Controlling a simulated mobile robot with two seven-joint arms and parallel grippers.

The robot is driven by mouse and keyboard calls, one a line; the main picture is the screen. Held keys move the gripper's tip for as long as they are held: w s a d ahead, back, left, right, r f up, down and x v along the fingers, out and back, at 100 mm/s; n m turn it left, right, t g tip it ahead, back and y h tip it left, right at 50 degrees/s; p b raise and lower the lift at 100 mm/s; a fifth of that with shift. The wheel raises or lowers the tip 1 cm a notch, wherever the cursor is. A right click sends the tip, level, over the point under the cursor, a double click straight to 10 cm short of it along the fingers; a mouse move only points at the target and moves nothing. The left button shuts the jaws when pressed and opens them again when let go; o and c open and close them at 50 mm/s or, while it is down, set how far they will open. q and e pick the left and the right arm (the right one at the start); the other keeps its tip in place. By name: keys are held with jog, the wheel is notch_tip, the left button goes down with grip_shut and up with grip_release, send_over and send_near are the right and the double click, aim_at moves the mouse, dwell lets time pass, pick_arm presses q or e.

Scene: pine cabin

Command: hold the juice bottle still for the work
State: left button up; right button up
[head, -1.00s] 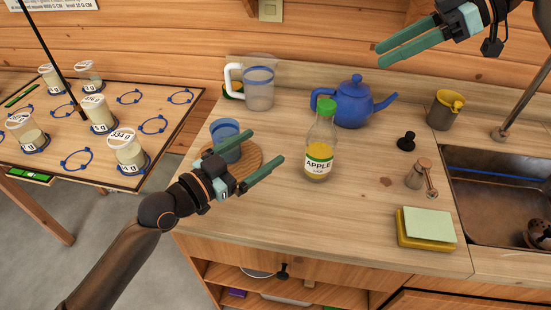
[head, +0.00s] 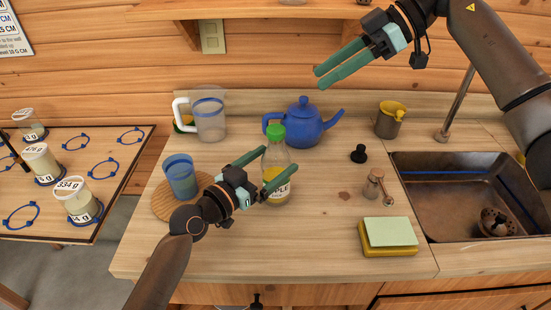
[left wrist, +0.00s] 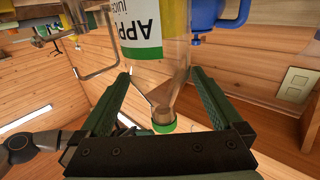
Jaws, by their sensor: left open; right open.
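The juice bottle (head: 277,188), clear with a green cap and an apple label, stands upright on the wooden counter (head: 225,265). My left gripper (head: 281,158) is open with the bottle between its fingers. One finger crosses in front of the label; the other reaches the bottle's far left side. In the left wrist view, the bottle (left wrist: 157,75) appears upside down between the two spread fingers, with visible gaps near the neck. Whether a finger touches it I cannot tell. My right gripper (head: 318,78) is open and empty, high above the back of the counter.
A blue teapot (head: 303,124) stands close behind the bottle. A blue cup (head: 181,178) on a round board (head: 163,205) is to the left, near my left arm. A shaker (head: 373,187), sponge (head: 390,236) and sink (head: 462,205) lie right.

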pick_arm(q)
jog(key=shift+x, duration=0.8)
grip_shut()
jog(key=shift+c, duration=1.2)
grip_release()
grip_shut()
